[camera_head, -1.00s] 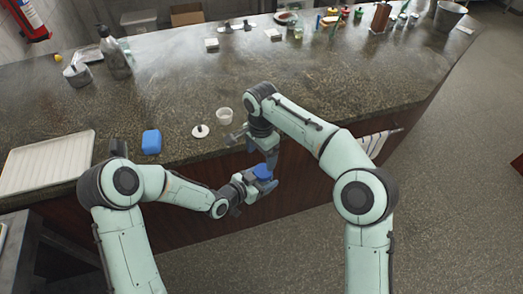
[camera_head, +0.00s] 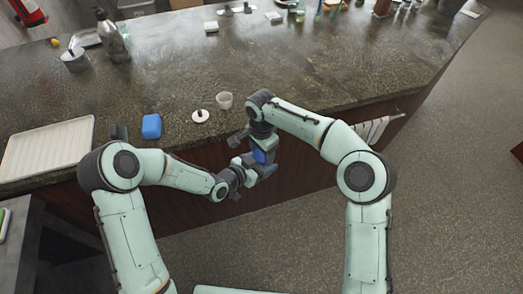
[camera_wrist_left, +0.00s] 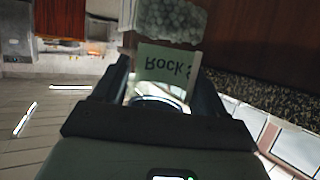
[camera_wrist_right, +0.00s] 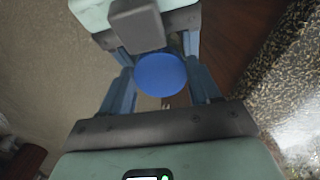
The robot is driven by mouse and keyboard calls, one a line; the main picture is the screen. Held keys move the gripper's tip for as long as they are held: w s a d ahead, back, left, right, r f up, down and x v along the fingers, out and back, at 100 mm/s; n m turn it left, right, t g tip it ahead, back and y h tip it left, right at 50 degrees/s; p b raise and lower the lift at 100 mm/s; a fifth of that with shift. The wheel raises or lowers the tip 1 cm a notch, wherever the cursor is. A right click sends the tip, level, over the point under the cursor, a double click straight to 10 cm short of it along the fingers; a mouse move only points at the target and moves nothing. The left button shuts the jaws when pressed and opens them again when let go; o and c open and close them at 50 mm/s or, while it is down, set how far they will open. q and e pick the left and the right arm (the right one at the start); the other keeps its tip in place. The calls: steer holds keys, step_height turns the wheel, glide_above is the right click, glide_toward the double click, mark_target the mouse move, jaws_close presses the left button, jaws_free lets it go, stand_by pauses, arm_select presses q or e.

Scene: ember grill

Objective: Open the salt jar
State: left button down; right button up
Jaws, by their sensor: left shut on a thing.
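The salt jar shows upside down in the left wrist view, with pale grains (camera_wrist_left: 170,20) and a green label (camera_wrist_left: 165,65) reading "Rock". My left gripper (camera_wrist_left: 162,80) is shut on this jar, off the counter's front edge. Its round blue lid (camera_wrist_right: 161,75) faces the right wrist camera. My right gripper (camera_wrist_right: 160,85) is over the jar, one finger on each side of the lid. The fingers look apart, with narrow gaps beside the lid. In the head view the blue of the jar (camera_head: 259,156) is partly hidden by my right gripper (camera_head: 262,150).
The counter (camera_head: 300,65) lies beyond my arms. Near its front edge are a blue block-like thing (camera_head: 151,126), a white disc with a dark knob (camera_head: 200,116) and a small white cup (camera_head: 225,100). A ribbed tray (camera_head: 45,150) lies at left.

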steer(key=n, duration=0.2)
steer(key=shift+w+a+r+n, duration=0.1)
steer(key=shift+w+r+n, duration=0.05)
steer(key=shift+n, duration=0.15)
steer(key=n, duration=0.4)
steer(key=o, duration=1.1)
steer(key=shift+o, duration=0.2)
